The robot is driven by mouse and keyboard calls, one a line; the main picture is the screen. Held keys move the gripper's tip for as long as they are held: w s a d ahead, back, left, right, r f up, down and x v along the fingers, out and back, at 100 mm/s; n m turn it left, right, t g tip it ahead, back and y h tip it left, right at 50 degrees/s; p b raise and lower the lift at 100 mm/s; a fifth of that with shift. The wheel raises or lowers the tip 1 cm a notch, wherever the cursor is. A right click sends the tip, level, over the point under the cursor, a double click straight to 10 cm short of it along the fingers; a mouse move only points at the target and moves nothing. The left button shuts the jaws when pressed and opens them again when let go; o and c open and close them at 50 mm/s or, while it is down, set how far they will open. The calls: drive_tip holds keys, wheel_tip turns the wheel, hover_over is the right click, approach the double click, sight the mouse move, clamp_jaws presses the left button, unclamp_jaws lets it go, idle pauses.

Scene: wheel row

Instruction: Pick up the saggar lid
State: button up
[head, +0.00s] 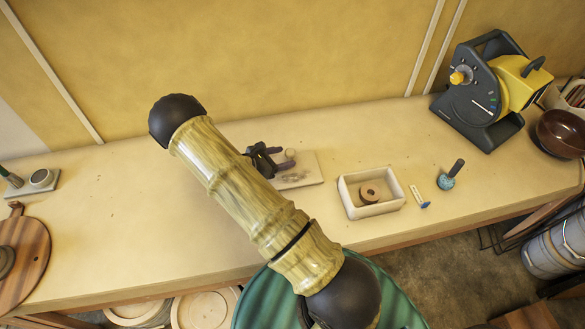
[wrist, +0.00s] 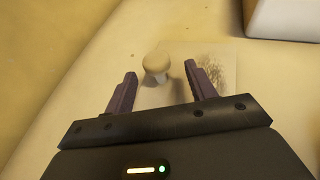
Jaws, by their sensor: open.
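The saggar lid (head: 311,172) looks like a flat pale slab lying on the bench. A rounded, mushroom-shaped knob (head: 290,153) stands up from it. In the wrist view the slab (wrist: 184,92) shows behind the fingers, with a dark speckled patch at right, and the knob (wrist: 156,62) appears between the two fingertips. My gripper (head: 280,160) is open and empty, low over the slab's left part; its fingers also show in the wrist view (wrist: 161,72). I see no finger touching the knob. My arm hides part of the bench.
A white open box (head: 346,197) holding a brown ring (head: 369,193) stands right of the slab. Further right are a small blue-tipped tool (head: 419,197), a blue bulb-ended tool (head: 446,181) and a yellow-black machine (head: 493,92). The bench left of my arm is largely clear.

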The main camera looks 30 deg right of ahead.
sight(293, 154)
drive_tip(key=shift+d, duration=0.1)
drive_tip(key=shift+d, duration=0.3)
drive_tip(key=p+x, duration=0.1)
drive_tip(key=x, duration=0.1)
drive_tip(key=p+x, duration=0.1)
drive_tip(key=x, duration=0.1)
drive_tip(key=shift+w+d+f, duration=0.15)
drive_tip(key=shift+w+d, duration=0.05)
drive_tip(key=shift+w, duration=0.05)
clamp_jaws()
